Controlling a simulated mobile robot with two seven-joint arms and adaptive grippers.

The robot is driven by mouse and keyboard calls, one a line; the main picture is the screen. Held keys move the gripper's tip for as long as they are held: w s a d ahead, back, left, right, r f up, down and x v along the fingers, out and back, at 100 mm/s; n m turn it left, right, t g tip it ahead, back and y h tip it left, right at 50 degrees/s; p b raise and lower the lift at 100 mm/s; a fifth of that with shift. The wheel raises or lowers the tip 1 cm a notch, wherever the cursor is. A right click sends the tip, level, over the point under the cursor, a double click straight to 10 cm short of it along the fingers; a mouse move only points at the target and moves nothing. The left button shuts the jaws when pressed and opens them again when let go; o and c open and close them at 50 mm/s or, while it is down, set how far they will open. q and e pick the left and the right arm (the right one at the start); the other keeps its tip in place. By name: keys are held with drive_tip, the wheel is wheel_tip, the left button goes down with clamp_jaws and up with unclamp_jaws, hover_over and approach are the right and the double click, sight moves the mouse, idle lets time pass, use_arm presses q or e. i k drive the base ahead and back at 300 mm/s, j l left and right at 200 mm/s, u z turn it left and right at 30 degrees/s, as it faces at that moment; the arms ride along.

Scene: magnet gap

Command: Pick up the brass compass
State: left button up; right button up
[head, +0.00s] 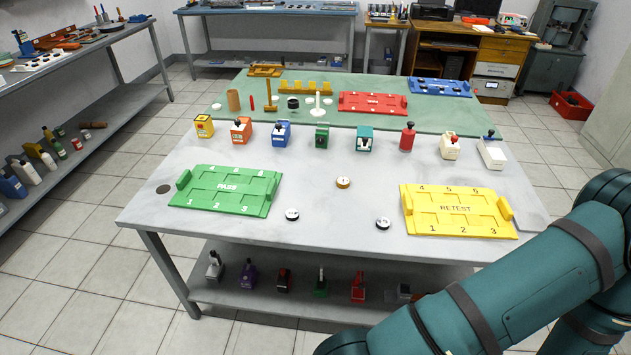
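A small round brass-coloured piece with a pale face, which looks like the brass compass (343,182), lies on the grey-white table top (330,235) between the green PASS tray (226,190) and the yellow RETEST tray (457,211). Nothing touches it. Two similar small round pieces with white faces and dark rims, a left one (292,214) and a right one (383,223), lie nearer the front edge. Neither of my grippers is in view. My teal arm fills the lower right and hides part of the table's front right corner.
A row of coloured blocks with knobs, including a blue one (281,133) and a green one (321,137), stands behind the compass. A red tray (373,104) and a blue tray (440,87) lie farther back on a green mat (215,118). The table around the compass is clear.

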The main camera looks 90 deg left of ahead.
sight(342, 183)
drive_tip(key=u, duration=2.8)
drive_tip(key=i+l, duration=0.05)
